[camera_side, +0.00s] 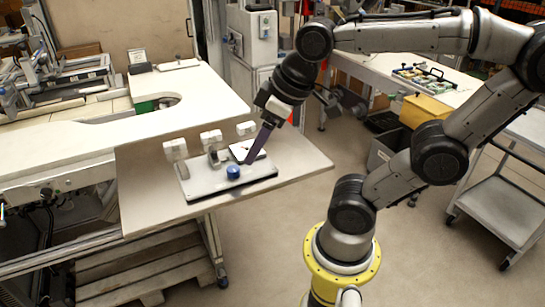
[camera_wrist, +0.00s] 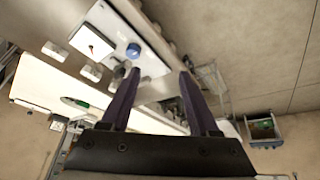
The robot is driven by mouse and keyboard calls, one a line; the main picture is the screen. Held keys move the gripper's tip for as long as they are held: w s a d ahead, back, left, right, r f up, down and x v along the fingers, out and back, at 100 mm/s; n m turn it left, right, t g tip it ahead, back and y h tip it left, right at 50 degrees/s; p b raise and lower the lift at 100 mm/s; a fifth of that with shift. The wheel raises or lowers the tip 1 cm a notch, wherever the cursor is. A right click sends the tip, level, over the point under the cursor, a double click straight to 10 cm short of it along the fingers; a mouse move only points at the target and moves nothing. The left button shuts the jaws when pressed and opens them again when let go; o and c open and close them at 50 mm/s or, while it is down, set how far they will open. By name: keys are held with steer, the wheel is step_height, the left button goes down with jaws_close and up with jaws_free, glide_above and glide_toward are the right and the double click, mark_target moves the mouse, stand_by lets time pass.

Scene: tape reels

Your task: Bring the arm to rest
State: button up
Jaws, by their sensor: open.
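My gripper (camera_side: 254,155) shows at the end of my arm in the side view, with long purple fingers pointing down above the pale board. In the wrist view my gripper (camera_wrist: 160,72) has its two purple fingers spread wide apart, with nothing between them. A blue round piece (camera_side: 233,172) sits on the light grey plate (camera_side: 205,185), just left of the fingertips in the side view. The blue piece also shows in the wrist view (camera_wrist: 133,51), beyond the left fingertip. The fingers do not appear to hold it.
Several white blocks (camera_side: 211,137) stand along the back of the plate, and a white square piece (camera_side: 247,150) lies behind the fingers. The wooden table (camera_side: 300,163) is bare to the right. A grey cart (camera_side: 500,205) and a yellow bin (camera_side: 425,108) stand at the right.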

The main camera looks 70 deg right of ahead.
steer(key=shift+m, duration=0.4)
steer(key=s+f, duration=0.1)
steer(key=s, duration=0.1)
steer(key=s+f, duration=0.1)
steer(key=shift+a+f, duration=0.25)
steer(key=shift+f, duration=0.1)
stand_by(0.6)
